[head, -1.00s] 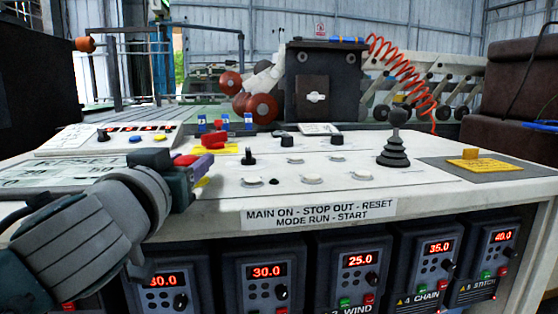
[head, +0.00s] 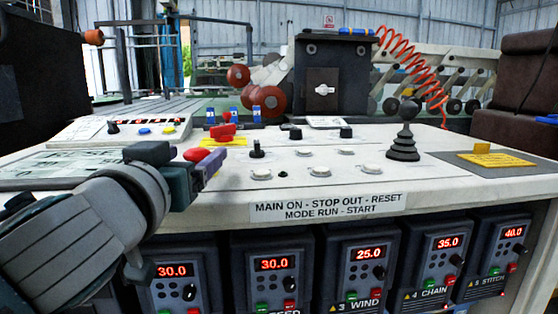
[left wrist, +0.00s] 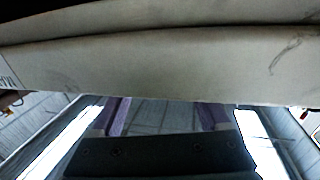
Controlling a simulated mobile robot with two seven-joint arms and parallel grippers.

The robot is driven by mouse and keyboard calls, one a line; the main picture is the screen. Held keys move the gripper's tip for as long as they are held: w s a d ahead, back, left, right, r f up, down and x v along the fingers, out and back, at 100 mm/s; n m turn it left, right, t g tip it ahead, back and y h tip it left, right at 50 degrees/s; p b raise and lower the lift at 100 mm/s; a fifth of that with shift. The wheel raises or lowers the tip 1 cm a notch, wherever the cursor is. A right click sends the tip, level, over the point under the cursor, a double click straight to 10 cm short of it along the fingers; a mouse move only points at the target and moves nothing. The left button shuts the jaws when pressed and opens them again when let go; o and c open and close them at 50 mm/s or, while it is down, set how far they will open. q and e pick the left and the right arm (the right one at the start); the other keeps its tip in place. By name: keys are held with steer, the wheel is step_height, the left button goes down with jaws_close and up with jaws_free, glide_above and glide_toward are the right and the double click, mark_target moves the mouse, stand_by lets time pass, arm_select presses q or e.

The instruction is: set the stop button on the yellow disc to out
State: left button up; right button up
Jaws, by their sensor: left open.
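The red stop button (head: 195,154) shows in the head view as a rounded red cap on the left part of the white panel, partly hidden behind my left gripper. The yellow disc under it is hidden by the gripper. I cannot tell whether the button is in or out. My left gripper (head: 212,166) is in front of the button at the panel's front left, open and with nothing seen between its fingers. In the left wrist view its two purple fingers (left wrist: 165,117) stand apart below the panel's pale edge (left wrist: 160,65). My right gripper is not in view.
A red switch (head: 222,134) on a yellow plate stands just behind the button. A black knob (head: 257,149), several white buttons and a black joystick (head: 405,138) stand to the right. Drive units with red displays line the panel's front below.

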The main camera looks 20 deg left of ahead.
arm_select(q)
steer(key=v, duration=0.7)
steer(key=shift+s+b, duration=0.3)
steer(key=shift+s, duration=0.05)
steer(key=s+d+r+m+g+h+p, duration=0.2)
steer(key=s+d+r+g+p, duration=0.25)
steer(key=p, duration=0.55)
steer(key=s+d+r+m+g+h+p, duration=0.1)
steer(key=s+r+m+g+h+p, duration=0.15)
steer(key=s+g+p, duration=0.45)
steer(key=s+d+r+m+g+h+p, duration=0.15)
steer(key=s+r+p, duration=0.4)
steer(key=p, duration=0.75)
step_height(320, 180, up, 31)
steer(key=s+p, duration=0.1)
steer(key=p, duration=3.1)
steer(key=shift+s+d, duration=0.2)
steer(key=shift+s, duration=0.05)
